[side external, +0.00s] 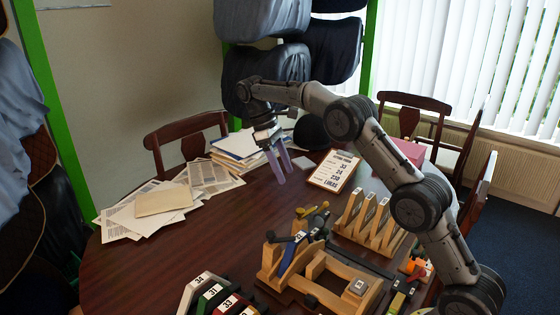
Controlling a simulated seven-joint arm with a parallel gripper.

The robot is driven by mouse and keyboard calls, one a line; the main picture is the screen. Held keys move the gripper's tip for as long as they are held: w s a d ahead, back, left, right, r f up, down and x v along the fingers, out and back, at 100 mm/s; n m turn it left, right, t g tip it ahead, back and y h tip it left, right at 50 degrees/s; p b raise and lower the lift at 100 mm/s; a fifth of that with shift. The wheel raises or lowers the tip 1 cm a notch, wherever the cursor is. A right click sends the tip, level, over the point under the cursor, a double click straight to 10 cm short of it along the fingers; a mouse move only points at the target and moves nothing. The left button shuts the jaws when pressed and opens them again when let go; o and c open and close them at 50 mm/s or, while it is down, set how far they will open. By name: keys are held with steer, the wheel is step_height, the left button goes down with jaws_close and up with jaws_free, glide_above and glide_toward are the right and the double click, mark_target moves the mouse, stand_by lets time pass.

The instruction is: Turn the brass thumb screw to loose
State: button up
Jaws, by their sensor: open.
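My gripper (284,177) is open and empty. Its two purple fingers point down above the back half of the table, clear of the wooden fixture (318,260). The fixture stands at the front middle, with a blue bar (290,254) and dark knobs on its left side. Small yellowish parts (304,211) show just behind the fixture. They are too small to tell whether one is the brass thumb screw, and its setting cannot be read.
A slotted wooden rack (368,222) stands right of the fixture. Several numbered coloured pieces (216,298) lie at the front left. A printed sign (334,171), papers (150,205) and a dark rounded object (311,132) lie farther back. The table (200,250) is clear at left middle.

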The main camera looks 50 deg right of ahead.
steer(key=shift+v, duration=1.3)
